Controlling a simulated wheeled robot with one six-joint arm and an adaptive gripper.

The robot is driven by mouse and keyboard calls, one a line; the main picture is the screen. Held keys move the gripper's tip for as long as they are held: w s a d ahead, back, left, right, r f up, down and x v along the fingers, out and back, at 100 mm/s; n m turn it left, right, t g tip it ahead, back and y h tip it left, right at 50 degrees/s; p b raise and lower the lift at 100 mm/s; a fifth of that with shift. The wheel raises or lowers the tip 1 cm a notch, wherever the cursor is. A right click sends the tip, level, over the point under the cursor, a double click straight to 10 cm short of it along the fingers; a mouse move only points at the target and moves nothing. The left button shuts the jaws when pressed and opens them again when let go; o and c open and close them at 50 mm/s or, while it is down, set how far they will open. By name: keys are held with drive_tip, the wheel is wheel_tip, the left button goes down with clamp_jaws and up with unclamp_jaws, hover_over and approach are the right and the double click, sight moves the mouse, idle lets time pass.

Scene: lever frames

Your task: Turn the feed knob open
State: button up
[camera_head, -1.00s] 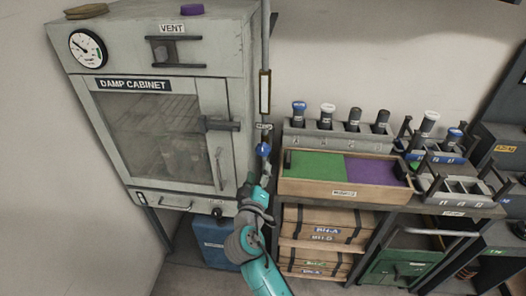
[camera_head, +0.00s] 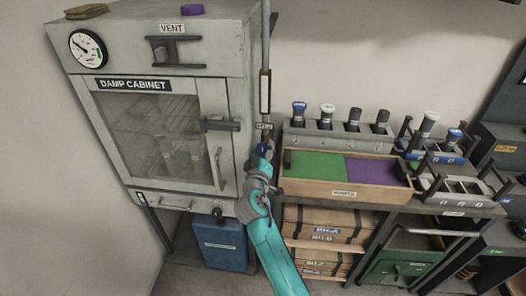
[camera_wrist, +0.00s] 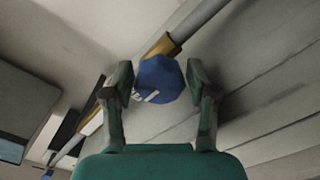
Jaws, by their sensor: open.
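The blue feed knob (camera_wrist: 160,80) sits between the two fingers of my gripper (camera_wrist: 159,88) in the wrist view, with a gap visible toward the right finger. It has a white mark on its lower face. My gripper is open around the knob, and I cannot tell whether either finger touches it. In the head view my gripper (camera_head: 264,152) is at the thin vertical pipe (camera_head: 265,50) right of the damp cabinet. The knob is mostly hidden there behind my gripper. A small label (camera_head: 264,126) sits on the pipe just above it.
The damp cabinet (camera_head: 238,100) stands close on the left, its handle and latch jutting out. A wooden tray (camera_head: 345,193) with green and purple sections is close on the right. A blue bin (camera_head: 222,245) is below.

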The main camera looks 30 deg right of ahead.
drive_tip(key=c, duration=0.9)
drive_tip(key=shift+n, duration=0.3)
drive_tip(key=n, duration=0.5)
drive_tip(key=shift+n, duration=0.3)
drive_tip(key=n, duration=0.5)
drive_tip(key=shift+r+n, duration=0.1)
drive_tip(key=shift+n, duration=0.2)
drive_tip(key=o, duration=0.9)
